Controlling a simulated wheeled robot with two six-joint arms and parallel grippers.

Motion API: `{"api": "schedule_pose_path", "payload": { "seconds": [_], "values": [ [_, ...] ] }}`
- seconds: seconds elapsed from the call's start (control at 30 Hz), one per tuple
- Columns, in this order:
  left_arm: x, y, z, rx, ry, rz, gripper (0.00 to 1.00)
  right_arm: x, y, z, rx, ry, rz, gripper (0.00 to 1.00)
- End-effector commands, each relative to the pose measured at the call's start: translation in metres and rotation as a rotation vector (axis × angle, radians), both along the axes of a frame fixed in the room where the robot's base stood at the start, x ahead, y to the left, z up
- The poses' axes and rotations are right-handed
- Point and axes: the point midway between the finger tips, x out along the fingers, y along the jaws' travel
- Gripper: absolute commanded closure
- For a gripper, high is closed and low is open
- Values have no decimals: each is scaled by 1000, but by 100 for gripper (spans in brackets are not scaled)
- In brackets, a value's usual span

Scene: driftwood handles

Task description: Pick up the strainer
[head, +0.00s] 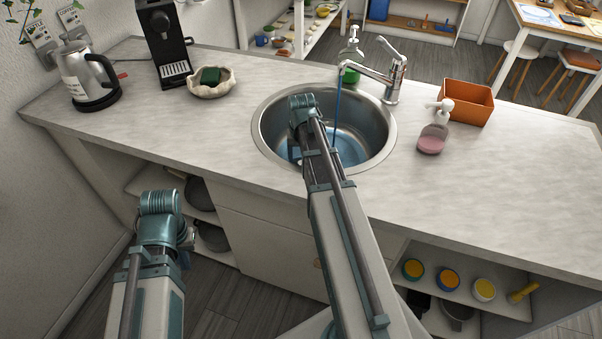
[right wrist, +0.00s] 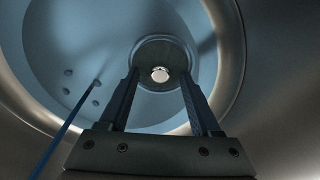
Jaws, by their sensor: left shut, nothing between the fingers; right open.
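In the right wrist view, a round dark-rimmed piece with a small bright centre, which looks like the strainer (right wrist: 160,49), sits at the bottom of the sink. My right gripper (right wrist: 160,78) is open, pointing down into the sink, with its fingers on either side of the bright centre. I cannot tell whether they touch it. In the head view my right arm hides the strainer and its own fingers. The steel sink (head: 262,129) holds bluish water. My left gripper (head: 185,238) is shut and empty, low in front of the counter, mostly hidden by its wrist.
A blue stream (head: 337,100) falls from the tap (head: 372,73) into the sink. A soap dispenser (head: 433,138) and orange box (head: 468,101) stand right of the sink. A sponge dish (head: 211,88), coffee machine (head: 165,45) and kettle (head: 90,76) stand left. The counter's front is clear.

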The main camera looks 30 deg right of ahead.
Motion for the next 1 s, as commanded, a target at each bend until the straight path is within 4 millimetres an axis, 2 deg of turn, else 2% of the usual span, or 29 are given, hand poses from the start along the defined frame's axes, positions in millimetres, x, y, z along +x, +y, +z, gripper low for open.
{"api": "schedule_pose_path", "payload": {
  "seconds": [0.03, 0.3, 0.37, 0.67, 1.0],
  "values": [
    [0, 0, -9, 0, 0, 0, 100, 1, 0, -9, 0, 0, 0, 36],
    [0, 0, -7, 0, 0, 0, 100, 1, 0, -7, 0, 0, 0, 36],
    [0, 0, -7, 0, 0, 0, 100, 1, 0, -7, 0, 0, 0, 44],
    [0, 0, -7, 0, 0, 0, 100, 1, 0, -7, 0, 0, 0, 98],
    [0, 0, -7, 0, 0, 0, 100, 1, 0, -7, 0, 0, 0, 100]
  ]
}}
